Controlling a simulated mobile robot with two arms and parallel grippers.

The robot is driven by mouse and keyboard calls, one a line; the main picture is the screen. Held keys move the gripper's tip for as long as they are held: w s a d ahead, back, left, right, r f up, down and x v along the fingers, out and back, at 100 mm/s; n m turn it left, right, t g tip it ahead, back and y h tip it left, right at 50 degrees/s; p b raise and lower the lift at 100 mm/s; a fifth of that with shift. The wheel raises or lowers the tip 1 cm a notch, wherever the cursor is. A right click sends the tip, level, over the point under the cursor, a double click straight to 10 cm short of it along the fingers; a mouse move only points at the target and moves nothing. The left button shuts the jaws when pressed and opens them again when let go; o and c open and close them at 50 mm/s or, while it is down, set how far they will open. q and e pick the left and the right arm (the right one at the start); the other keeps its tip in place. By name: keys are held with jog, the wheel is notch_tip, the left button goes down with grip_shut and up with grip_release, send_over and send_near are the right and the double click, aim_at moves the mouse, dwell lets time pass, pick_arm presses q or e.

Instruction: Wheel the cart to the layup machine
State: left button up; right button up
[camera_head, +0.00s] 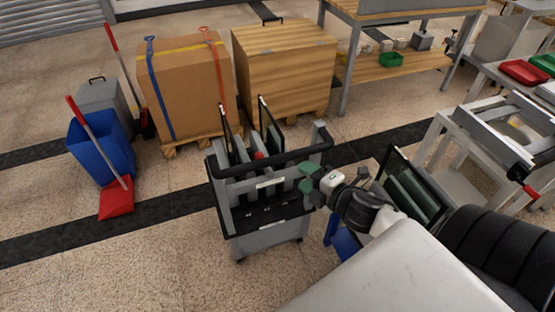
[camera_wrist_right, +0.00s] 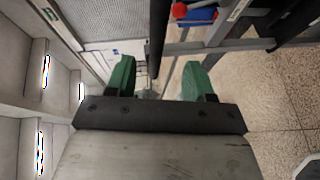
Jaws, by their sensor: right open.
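The cart (camera_head: 270,236) is a grey wheeled trolley with a black push handle (camera_head: 240,169) and upright dark panels in its slots. It stands at the centre of the head view. My right gripper (camera_head: 307,178) is at the right end of the cart, close to the handle. In the right wrist view its green fingers (camera_wrist_right: 158,78) are apart, with a dark bar (camera_wrist_right: 158,35) running between or just beyond them. Contact cannot be told. My left gripper is out of view. I cannot tell which thing is the layup machine.
A blue bin (camera_head: 101,146) and red dustpan (camera_head: 117,199) stand left. A strapped cardboard box (camera_head: 186,85) and a wooden crate (camera_head: 285,62) are behind the cart. A workbench (camera_head: 400,72) and a grey frame table (camera_head: 448,128) are right.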

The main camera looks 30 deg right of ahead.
aim_at(281, 162)
jog(key=x, duration=1)
jog(key=shift+w+a+p, duration=0.15)
jog(key=shift+w+p, duration=0.25)
grip_shut()
